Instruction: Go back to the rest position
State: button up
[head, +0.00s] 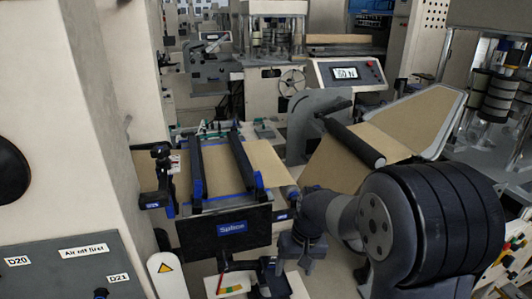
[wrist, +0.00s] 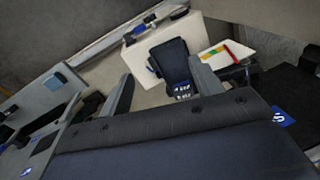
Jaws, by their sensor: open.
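My gripper (wrist: 162,74) is open; its two grey fingers stand apart in the wrist view, with a large dark part of my arm's end filling the bottom. Between and beyond the fingertips a dark blue-black holder-like object (wrist: 172,62) with small white lettering stands against a pale box (wrist: 152,38). Nothing is visibly gripped. In the head view my arm comes in from the right, and its wrist end (head: 301,247) hangs just right of the Splice panel (head: 232,229).
The splice table (head: 222,170) carries brown paper under two dark bars. A brown web (head: 350,158) runs over a black roller behind my arm. A card with coloured stripes (head: 232,285) lies low near the front. A cream machine column (head: 60,120) blocks the left.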

jog(key=w+d+f+m+b, duration=0.3)
jog(key=w+d+m+b, duration=0.1)
jog(key=w+d, duration=0.2)
jog(key=shift+w+d+h+b, duration=0.3)
jog(key=shift+w+h+b, duration=0.1)
jog(key=shift+w, duration=0.1)
